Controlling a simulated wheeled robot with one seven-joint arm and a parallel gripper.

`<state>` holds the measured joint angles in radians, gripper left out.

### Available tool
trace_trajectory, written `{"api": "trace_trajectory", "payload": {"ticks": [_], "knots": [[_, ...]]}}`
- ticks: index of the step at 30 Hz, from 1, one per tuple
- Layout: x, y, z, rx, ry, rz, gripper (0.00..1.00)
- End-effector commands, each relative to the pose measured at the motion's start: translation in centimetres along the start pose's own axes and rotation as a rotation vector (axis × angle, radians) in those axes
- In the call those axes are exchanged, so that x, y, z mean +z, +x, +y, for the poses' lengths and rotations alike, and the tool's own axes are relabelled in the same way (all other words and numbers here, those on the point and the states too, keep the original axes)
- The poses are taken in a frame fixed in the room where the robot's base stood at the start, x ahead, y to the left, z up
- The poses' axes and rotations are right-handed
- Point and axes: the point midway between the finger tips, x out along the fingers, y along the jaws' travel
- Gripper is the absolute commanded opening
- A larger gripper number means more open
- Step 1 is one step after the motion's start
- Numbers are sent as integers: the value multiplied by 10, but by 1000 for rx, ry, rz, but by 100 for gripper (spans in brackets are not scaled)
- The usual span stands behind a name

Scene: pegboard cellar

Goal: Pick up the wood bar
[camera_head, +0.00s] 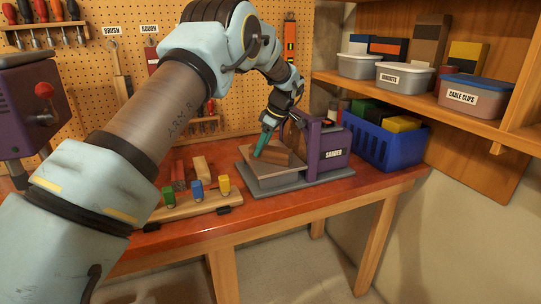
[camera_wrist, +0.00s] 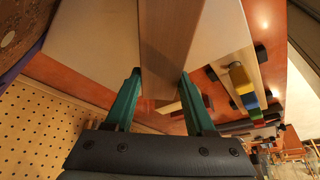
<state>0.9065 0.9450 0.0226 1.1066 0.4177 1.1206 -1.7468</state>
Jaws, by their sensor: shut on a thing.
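The wood bar (camera_head: 276,153) is a brown block at the sander (camera_head: 328,150), over its flat table (camera_head: 262,177). In the wrist view the bar (camera_wrist: 166,45) runs up from between my fingers. My gripper (camera_head: 264,144) has teal fingers, which show on both sides of the bar in the wrist view (camera_wrist: 158,76). It is shut on the bar. The fingers partly hide the bar in the head view. I cannot tell whether the bar touches the sander table.
A wooden rack with clamp-like coloured blocks (camera_head: 197,189) stands on the red-brown workbench (camera_head: 290,205), left of the sander. A blue crate (camera_head: 385,145) of blocks is to the right. A shelf (camera_head: 420,110) with labelled bins is above it. A pegboard (camera_head: 225,95) is behind.

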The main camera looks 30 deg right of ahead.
Motion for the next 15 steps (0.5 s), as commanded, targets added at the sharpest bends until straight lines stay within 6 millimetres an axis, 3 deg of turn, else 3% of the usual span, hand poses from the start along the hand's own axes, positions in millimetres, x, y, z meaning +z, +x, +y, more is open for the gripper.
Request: {"api": "trace_trajectory", "payload": {"ticks": [2,10,15], "knots": [[0,0,0,0,0,0,32],[0,0,0,0,0,0,1],[0,-1,0,1,0,0,0]]}}
